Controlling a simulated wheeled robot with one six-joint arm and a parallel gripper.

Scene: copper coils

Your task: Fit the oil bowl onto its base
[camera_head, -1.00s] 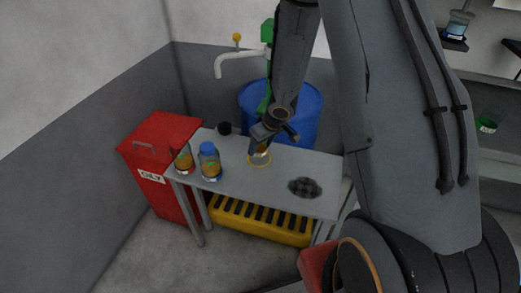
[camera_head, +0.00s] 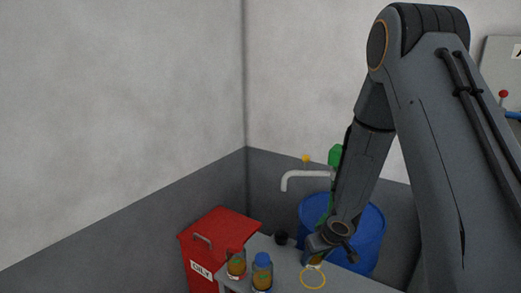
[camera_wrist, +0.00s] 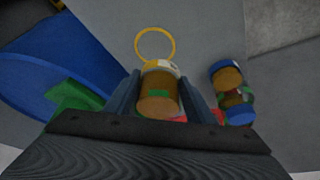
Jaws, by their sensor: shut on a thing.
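My gripper (camera_wrist: 158,80) is shut on the oil bowl (camera_wrist: 158,97), a clear cup with amber contents and a pale, yellowish rim, held between the two fingers. In the head view the bowl (camera_head: 316,260) shows below my gripper (camera_head: 320,250), over the grey table. A thin yellow ring (camera_wrist: 155,44) lies just beyond the bowl in the wrist view; it also shows below the bowl in the head view (camera_head: 313,279). The bowl appears apart from the ring. I cannot identify the base for certain.
A blue drum (camera_head: 365,235) and a pale tap (camera_head: 300,177) are behind. A small black object (camera_head: 281,238) sits at the back edge.

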